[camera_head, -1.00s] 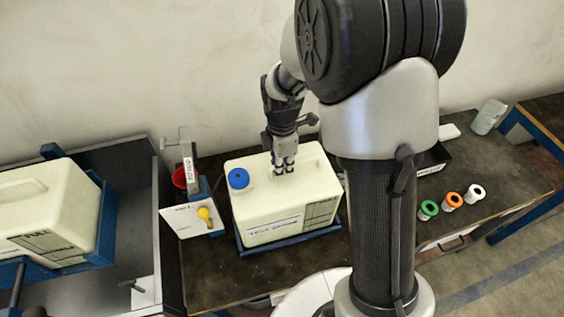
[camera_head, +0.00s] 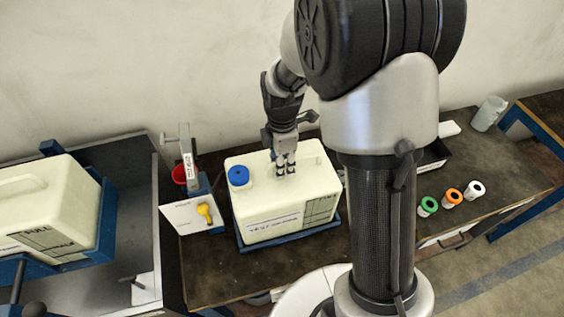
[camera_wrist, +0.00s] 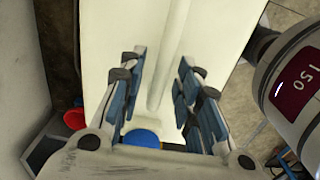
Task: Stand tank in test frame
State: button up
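A cream tank (camera_head: 275,208) with a blue cap (camera_head: 238,177) stands upright in a blue frame (camera_head: 290,239) on the dark bench. A second cream tank (camera_head: 58,205), marked FULL, sits in a blue holder at the left. My gripper (camera_head: 286,173) is just above the top of the middle tank, right of its cap. In the wrist view its fingers (camera_wrist: 165,95) are spread apart, with the tank's raised handle (camera_wrist: 172,60) running between them. The blue cap (camera_wrist: 141,138) shows partly behind the gripper. Whether the fingers touch the tank is hard to tell.
A white panel with a yellow knob (camera_head: 206,213), a red cup (camera_head: 180,174) and a grey clamp post (camera_head: 187,158) stand close left of the middle tank. Green, orange and white rolls (camera_head: 452,197) lie at the right. A clear jug (camera_head: 489,113) stands far right.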

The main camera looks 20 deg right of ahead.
notch_tip(320, 180, up, 12)
jog(key=p, duration=0.3)
jog(key=s+r+m+t, duration=0.2)
jog(key=s+r+m, duration=0.3)
jog(key=s+m, duration=0.4)
jog(key=s+r+m+t, duration=0.2)
jog(key=s+r+m, duration=0.3)
jog(key=s+m, duration=0.4)
jog(key=s, duration=0.3)
jog(key=shift+s+r+t, duration=0.25)
jog(key=shift+r+t, duration=0.05)
jog(key=shift+r, duration=0.1)
